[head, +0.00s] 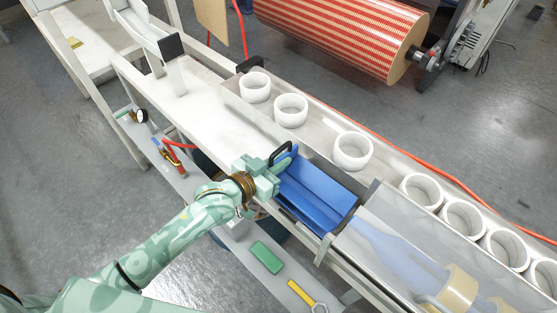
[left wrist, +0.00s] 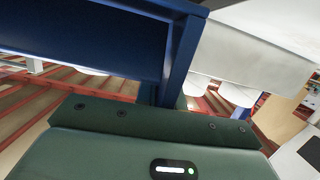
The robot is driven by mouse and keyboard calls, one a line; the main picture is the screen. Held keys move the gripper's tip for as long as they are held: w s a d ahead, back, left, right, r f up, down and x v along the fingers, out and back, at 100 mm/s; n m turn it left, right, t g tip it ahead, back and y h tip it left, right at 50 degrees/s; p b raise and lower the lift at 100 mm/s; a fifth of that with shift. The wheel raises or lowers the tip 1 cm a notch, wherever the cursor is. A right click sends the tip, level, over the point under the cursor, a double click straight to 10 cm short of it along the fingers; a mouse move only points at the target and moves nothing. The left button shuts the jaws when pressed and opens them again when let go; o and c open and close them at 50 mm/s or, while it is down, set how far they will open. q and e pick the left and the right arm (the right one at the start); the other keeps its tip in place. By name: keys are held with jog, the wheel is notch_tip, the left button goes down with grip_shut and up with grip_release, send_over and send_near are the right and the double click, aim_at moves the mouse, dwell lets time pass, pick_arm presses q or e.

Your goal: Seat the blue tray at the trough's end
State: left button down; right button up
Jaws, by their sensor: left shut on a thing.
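The blue tray (head: 318,192) lies along the bench line in the head view, just left of the covered trough (head: 385,215). Its right end is close to the trough's end; I cannot tell whether they touch. My left gripper (head: 286,163) is at the tray's left end, beside a black handle (head: 281,153), and is shut on the tray. The fingertips are largely hidden. In the left wrist view the blue tray (left wrist: 90,40) fills the upper left, above my green gripper body. My right gripper is not in view.
Several white rings (head: 290,110) stand in a row on the rail behind the tray. A large red patterned roll (head: 345,35) is at the back. A lower shelf holds a green block (head: 267,257) and a yellow wrench (head: 305,296). The white bench top (head: 190,115) left of the tray is clear.

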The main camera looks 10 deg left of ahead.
pick_arm(q)
jog(key=shift+f+p, duration=0.5)
jog(key=shift+f, duration=0.55)
dwell(3.1)
jog(key=c, duration=1.4)
grip_release()
jog(key=p+v, duration=0.4)
jog(key=v, duration=1.2)
jog(key=shift+a, duration=0.15)
jog(key=shift+s+f, duration=0.1)
